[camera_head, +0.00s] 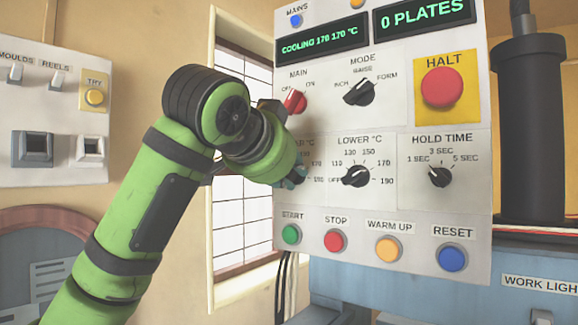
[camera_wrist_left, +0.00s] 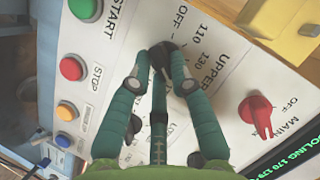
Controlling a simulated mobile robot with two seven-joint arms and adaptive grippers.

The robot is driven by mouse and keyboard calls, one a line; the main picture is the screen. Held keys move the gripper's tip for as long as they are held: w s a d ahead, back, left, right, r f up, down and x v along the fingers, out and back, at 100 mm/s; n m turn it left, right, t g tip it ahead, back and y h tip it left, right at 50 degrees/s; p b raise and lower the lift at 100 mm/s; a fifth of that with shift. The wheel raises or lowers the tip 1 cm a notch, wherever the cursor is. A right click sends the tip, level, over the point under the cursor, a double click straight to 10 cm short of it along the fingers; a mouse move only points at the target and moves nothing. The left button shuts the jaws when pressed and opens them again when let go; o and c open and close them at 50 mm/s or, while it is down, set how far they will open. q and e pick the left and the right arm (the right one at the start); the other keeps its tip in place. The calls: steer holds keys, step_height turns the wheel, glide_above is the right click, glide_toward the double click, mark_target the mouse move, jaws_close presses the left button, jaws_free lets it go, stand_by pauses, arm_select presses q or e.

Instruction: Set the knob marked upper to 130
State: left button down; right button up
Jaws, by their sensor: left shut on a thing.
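The knob marked upper is a black dial, mostly hidden behind my left gripper in the head view, with 170 and 190 showing beside it. In the left wrist view the upper knob (camera_wrist_left: 161,49) sits between the teal fingertips of my left gripper (camera_wrist_left: 160,68), which are shut on it. OFF, 110 and 130 are readable on its scale there; I cannot tell where its pointer stands. My left gripper (camera_head: 293,178) shows only in part in the head view, behind my green wrist. My right gripper is not in view.
Close by are the lower knob (camera_head: 356,174), the red main knob (camera_head: 295,101), the mode knob (camera_head: 359,92) and the start button (camera_head: 291,234). The display (camera_head: 324,40) reads cooling 170 170 °C. A switch panel (camera_head: 50,120) is at left.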

arm_select(q)
steer(key=shift+w+a+r+n+g+h+p, duration=0.1)
steer(key=shift+n+g+h+p, duration=0.45)
steer(key=shift+n, duration=0.7)
steer(key=shift+w+a+r+n+g+h+p, duration=0.15)
steer(key=shift+n+g+h+p, duration=0.15)
steer(key=shift+n+g+h, duration=0.75)
steer(key=shift+w+a+f+n+g+h+p, duration=0.1)
steer(key=shift+n+h+p, duration=0.35)
steer(key=shift+n, duration=1.05)
steer(key=c, duration=1.1)
jaws_free()
steer(key=shift+r, duration=0.1)
